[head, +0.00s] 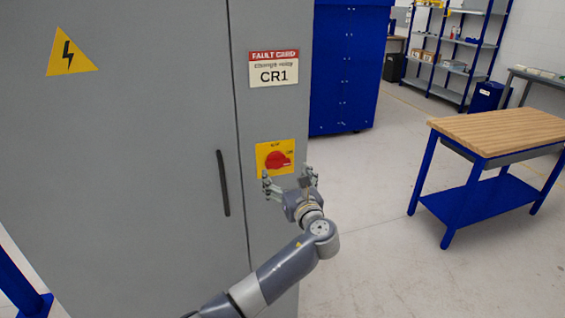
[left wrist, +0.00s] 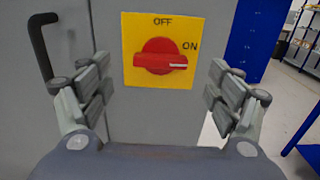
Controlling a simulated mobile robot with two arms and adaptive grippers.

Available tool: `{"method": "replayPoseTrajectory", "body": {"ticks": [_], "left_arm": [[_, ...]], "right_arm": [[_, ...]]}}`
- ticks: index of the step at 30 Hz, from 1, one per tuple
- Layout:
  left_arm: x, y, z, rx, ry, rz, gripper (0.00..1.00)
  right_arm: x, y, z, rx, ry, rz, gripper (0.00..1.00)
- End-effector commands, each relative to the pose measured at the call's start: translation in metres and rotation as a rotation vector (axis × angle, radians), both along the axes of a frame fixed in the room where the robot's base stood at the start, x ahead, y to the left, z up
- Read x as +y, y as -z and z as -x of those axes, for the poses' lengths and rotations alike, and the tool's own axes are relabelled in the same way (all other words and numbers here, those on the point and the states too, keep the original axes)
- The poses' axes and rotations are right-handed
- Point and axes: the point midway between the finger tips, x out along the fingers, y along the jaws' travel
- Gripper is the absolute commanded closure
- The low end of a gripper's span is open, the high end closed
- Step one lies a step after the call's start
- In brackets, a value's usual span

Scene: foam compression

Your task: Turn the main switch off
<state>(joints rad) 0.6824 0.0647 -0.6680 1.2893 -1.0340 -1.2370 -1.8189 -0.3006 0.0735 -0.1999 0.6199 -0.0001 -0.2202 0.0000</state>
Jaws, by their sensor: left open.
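The main switch is a red rotary knob (head: 277,159) on a yellow plate (head: 262,149), on the grey cabinet's front to the right of the door seam. In the left wrist view the knob (left wrist: 160,57) lies level, its white mark pointing right, below the word ON; OFF is printed at the top. My left gripper (head: 290,182) is open in front of the plate, just below the knob in the head view. In the left wrist view its fingers (left wrist: 160,85) stand on either side of the plate, apart from the knob. My right gripper is not in view.
The grey cabinet (head: 150,130) has a black door handle (head: 223,183) left of the switch and a fault card (head: 273,68) above it. A workbench (head: 500,130) stands at the right, a blue cabinet (head: 345,70) behind. Floor between is clear.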

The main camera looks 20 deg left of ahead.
Motion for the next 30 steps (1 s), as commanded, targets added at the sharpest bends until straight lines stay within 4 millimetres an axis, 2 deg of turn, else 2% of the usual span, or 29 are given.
{"method": "replayPoseTrajectory", "body": {"ticks": [3, 9, 15, 24, 30], "left_arm": [[0.013, -0.002, -0.019, 0.001, -0.003, 0.0, 0.17], [0.027, -0.001, -0.04, 0.001, -0.001, 0.002, 0.17], [0.034, 0.0, -0.05, 0.001, 0.0, 0.003, 0.17], [0.034, 0.001, -0.051, 0.001, 0.001, 0.004, 0.17], [0.034, 0.001, -0.051, 0.001, 0.001, 0.004, 0.61]], "right_arm": [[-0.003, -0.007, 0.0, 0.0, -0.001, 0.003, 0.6], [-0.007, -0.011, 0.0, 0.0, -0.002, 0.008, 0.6], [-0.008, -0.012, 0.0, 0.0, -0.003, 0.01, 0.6], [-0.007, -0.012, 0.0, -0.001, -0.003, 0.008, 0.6], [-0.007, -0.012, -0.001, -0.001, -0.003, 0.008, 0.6]]}}
